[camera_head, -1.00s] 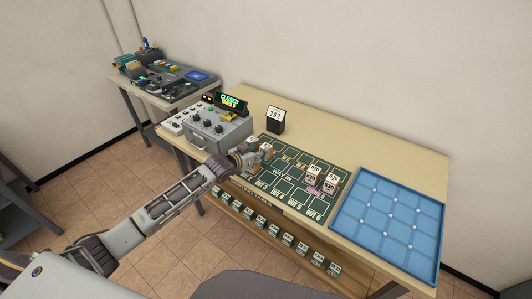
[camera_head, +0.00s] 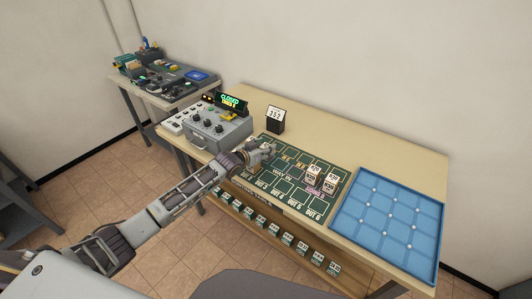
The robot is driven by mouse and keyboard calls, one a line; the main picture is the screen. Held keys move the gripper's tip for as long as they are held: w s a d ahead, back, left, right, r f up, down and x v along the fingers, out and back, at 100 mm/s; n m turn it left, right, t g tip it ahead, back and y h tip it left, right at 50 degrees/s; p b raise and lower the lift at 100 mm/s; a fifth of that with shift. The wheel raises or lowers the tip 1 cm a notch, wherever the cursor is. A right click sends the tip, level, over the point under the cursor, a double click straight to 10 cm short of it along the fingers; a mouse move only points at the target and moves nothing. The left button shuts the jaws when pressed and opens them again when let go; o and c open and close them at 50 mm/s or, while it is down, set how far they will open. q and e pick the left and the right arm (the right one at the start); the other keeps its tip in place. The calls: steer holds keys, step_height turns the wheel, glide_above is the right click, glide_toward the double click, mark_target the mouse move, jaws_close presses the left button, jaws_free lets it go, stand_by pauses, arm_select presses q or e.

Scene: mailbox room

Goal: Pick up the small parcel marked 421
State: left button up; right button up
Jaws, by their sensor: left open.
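My left gripper (camera_head: 266,155) is open over the left part of the green sorting mat (camera_head: 290,197), beside small pale parcels. One such parcel (camera_head: 265,143) shows just behind the gripper, partly hidden by it. More small parcels (camera_head: 313,173) stand on the right part of the mat, with another in front of them (camera_head: 330,182). The labels are too small to read, so I cannot tell which one is marked 421. I cannot tell whether the fingers touch a parcel. My right gripper is not in view.
A grey control box (camera_head: 218,130) with knobs and a lit sign stands left of the mat. A sign reading 352 (camera_head: 275,119) stands behind it. A blue gridded tray (camera_head: 385,262) lies at the right. Several small labelled items (camera_head: 288,239) line the lower shelf.

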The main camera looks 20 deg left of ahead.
arm_select(q)
steer(key=c, duration=0.8)
steer(key=shift+r, duration=0.1)
steer(key=shift+r, duration=4.95)
